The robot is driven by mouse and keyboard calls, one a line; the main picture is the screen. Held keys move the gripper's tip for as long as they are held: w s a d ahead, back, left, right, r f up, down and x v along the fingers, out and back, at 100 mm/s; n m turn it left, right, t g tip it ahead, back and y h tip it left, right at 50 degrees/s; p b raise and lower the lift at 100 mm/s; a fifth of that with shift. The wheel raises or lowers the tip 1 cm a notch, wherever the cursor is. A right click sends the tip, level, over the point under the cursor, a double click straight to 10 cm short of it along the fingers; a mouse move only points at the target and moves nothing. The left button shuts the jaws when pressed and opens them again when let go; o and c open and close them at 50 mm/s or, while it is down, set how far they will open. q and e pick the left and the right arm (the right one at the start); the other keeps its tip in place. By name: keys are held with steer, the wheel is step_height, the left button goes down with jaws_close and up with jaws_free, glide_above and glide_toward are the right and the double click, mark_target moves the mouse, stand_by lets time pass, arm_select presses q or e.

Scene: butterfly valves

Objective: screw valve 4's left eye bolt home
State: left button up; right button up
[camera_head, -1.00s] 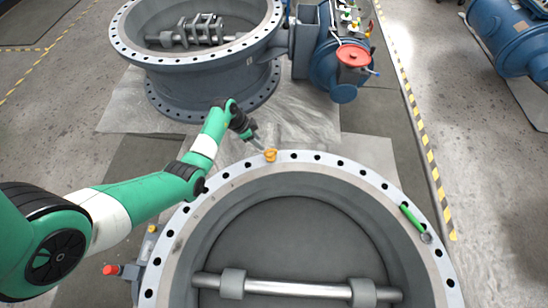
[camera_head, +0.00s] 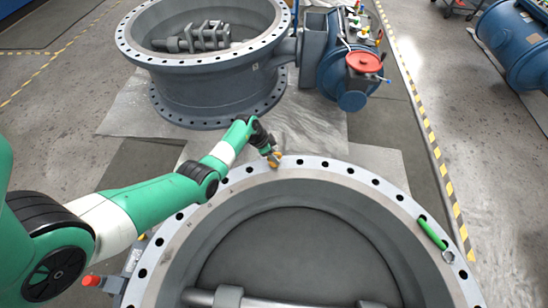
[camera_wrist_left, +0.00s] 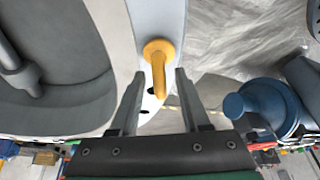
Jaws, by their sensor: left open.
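The yellow eye bolt (camera_head: 276,162) stands on the far rim of the near valve's pale flange (camera_head: 318,163). In the left wrist view the eye bolt (camera_wrist_left: 158,58) shows its ring nearly edge-on, between and just beyond my fingertips. My left gripper (camera_head: 271,153) is at the bolt, its fingers partly covering it. In the left wrist view the gripper (camera_wrist_left: 160,78) is open, one finger on each side of the ring, with a gap visible on both sides. The bolt's shank and its seat are hidden. My right gripper is not in view.
A red-capped fitting (camera_head: 92,281) juts out at lower left. Flange holes ring the rim.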

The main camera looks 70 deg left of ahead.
arm_select(q)
jaws_close()
stand_by(0.5)
steer(key=shift+m+h, duration=0.4)
steer(key=shift+m, duration=0.6)
steer(key=shift+a+f+m+h+b, duration=0.1)
steer(key=shift+m+h+b, duration=0.4)
steer(key=shift+m+b, duration=0.6)
steer(key=m+g+h+b, duration=0.1)
steer(key=m+b, duration=0.3)
steer(key=shift+f+b, duration=0.1)
steer(key=shift+b, duration=0.2)
steer(key=shift+r+m+g+b, duration=0.2)
steer(key=shift+m+g+b, duration=0.3)
steer(key=shift+m+b, duration=0.3)
